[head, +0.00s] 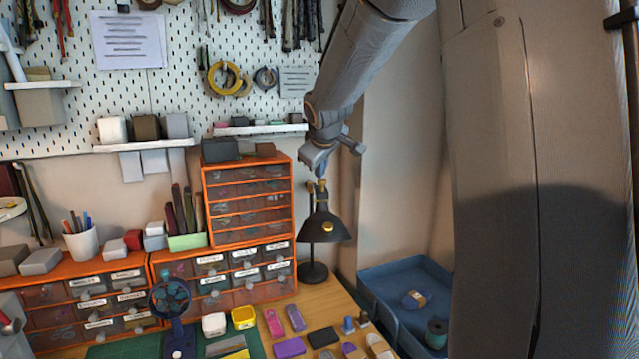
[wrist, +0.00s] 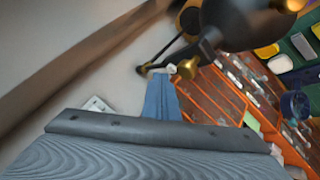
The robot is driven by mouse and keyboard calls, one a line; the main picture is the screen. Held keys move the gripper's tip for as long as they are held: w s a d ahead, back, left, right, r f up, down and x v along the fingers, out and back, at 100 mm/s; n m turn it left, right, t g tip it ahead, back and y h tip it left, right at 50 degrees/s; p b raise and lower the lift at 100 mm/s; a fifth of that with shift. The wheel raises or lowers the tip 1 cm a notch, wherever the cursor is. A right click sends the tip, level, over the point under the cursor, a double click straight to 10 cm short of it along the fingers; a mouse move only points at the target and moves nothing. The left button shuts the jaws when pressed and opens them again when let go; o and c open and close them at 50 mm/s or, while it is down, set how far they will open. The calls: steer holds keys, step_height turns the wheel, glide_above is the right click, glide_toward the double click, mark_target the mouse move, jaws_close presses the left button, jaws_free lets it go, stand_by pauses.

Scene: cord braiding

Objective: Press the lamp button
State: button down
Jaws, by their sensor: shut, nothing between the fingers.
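The black desk lamp (head: 324,233) stands at the back right of the table, beside the drawer units. A round gold spot (head: 327,227) shows on its shade; I cannot tell whether this is the lamp button. In the wrist view the dark lamp (wrist: 245,25) fills the top, with gold joints around it. My gripper (head: 321,176) points down over the top of the lamp. In the wrist view its bluish fingers (wrist: 160,72) are shut and empty. Their tips appear beside a gold knob (wrist: 188,68); whether they touch it is unclear.
A blue tray (head: 375,297) is at the right. A pegboard (head: 180,80) covers the wall.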

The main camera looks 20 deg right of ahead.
steer(key=shift+f, duration=0.1)
stand_by(0.6)
steer(key=shift+f+b, duration=0.4)
steer(key=shift+r, duration=0.2)
steer(key=shift+r+p, duration=0.3)
steer(key=shift+p, duration=0.15)
step_height(320, 180, up, 6)
steer(key=p, duration=0.5)
stand_by(0.5)
